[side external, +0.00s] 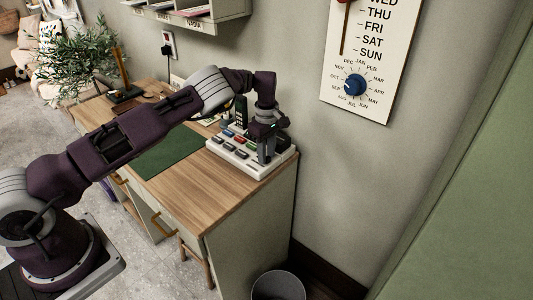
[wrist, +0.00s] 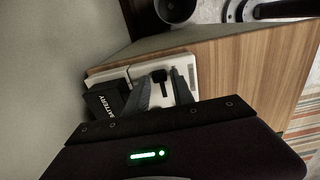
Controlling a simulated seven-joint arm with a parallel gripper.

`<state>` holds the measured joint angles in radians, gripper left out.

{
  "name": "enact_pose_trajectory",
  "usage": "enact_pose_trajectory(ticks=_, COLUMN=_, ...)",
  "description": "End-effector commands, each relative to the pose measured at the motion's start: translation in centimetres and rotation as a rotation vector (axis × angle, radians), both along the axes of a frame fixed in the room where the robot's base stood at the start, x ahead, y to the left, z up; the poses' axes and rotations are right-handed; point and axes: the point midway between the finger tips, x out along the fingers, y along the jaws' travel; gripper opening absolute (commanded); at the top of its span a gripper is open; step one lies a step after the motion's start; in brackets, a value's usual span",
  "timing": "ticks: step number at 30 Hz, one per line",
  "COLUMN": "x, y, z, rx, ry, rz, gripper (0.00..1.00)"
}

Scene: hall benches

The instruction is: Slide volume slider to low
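A white device (side external: 233,158) with several coloured buttons sits at the end of the wooden desk. In the wrist view its white top (wrist: 124,77) shows, with a black block (wrist: 107,100) marked "BATTERY" at the left. A small black knob on a slot, which looks like the volume slider (wrist: 159,76), shows between my fingers. My gripper (wrist: 160,87) points down over the device's right part, its two fingers apart on either side of the knob. I cannot tell whether they touch it. In the side view my gripper (side external: 266,151) hides the slider, and no low marking is readable.
A dark handset (side external: 241,111) stands upright at the back of the device. A green mat (side external: 168,153) lies on the desk (side external: 212,188) to the left. The wall is close behind. A bin (side external: 278,286) stands on the floor beyond the desk's end.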

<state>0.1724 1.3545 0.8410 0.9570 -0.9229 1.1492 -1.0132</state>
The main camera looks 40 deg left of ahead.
Motion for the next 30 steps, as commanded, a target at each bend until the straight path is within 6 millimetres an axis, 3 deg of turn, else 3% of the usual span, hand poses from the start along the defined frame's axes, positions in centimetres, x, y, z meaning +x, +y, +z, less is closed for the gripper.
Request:
enact_pose_trajectory(ticks=8, x=0.02, y=-0.02, z=-0.24, rx=0.000, ry=-0.001, rz=-0.001, gripper=0.27)
enact_pose_trajectory(ticks=12, x=0.02, y=-0.02, z=-0.23, rx=0.000, ry=-0.001, rz=-0.001, gripper=0.00)
enact_pose_trajectory(ticks=30, x=0.06, y=-0.02, z=-0.17, rx=-0.001, ry=-0.003, rz=-0.002, gripper=0.00)
